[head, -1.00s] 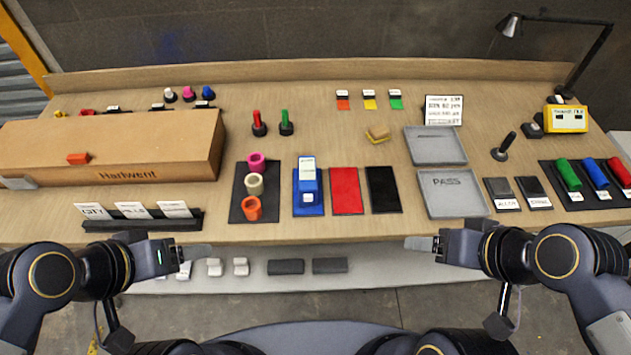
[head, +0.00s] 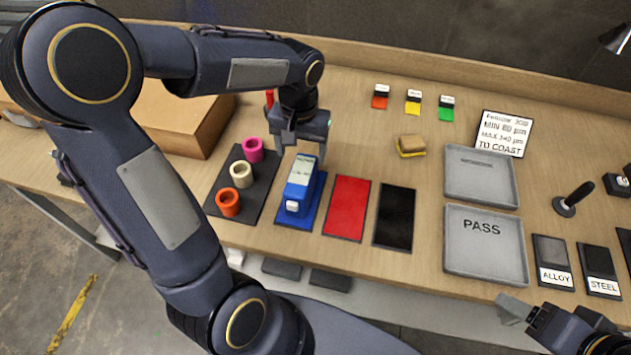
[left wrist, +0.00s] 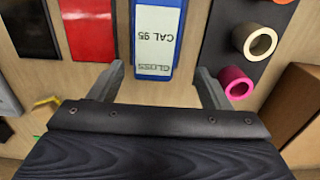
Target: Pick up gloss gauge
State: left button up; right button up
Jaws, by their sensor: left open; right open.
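The gloss gauge (head: 299,184) is a blue block with a pale label on top, standing on a blue mat (head: 316,207) near the middle of the bench. My left gripper (head: 301,153) is open just above and behind the gauge's far end. In the left wrist view its two fingers (left wrist: 160,88) stand apart on either side of the gauge's end, with nothing gripped. My right gripper (head: 513,310) is at the bench's front edge at lower right, open and empty.
Left of the gauge, a dark mat (head: 266,189) holds pink, cream and orange rings. Right of it lie a red panel (head: 347,207) and a black panel (head: 395,217). Grey trays (head: 485,274) stand further right. A cardboard box (head: 203,127) is behind my left arm.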

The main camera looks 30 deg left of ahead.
aim_at(305, 161)
pick_arm(q)
jog(key=f, duration=0.6)
jog(key=shift+d+f+p, duration=0.15)
jog(key=shift+d+p, duration=0.2)
jog(key=shift+c, duration=0.3)
jog(key=c, duration=1.3)
jog(key=shift+r, duration=0.55)
notch_tip(305, 161, up, 2)
jog(key=shift+r, duration=0.25)
jog(key=s+r, duration=0.2)
jog(key=s+d+r, duration=0.1)
jog(key=s+r, duration=0.2)
jog(key=shift+d+r+b, duration=0.1)
jog(key=shift+r+b, duration=0.2)
jog(key=shift+r, duration=0.05)
jog(key=s+d+r+b, duration=0.1)
jog(key=s+d+r, duration=0.1)
jog(key=s, duration=0.6)
jog(key=shift+s+r, duration=0.3)
jog(key=shift+r, duration=0.6)
jog(key=shift+w+f, duration=0.15)
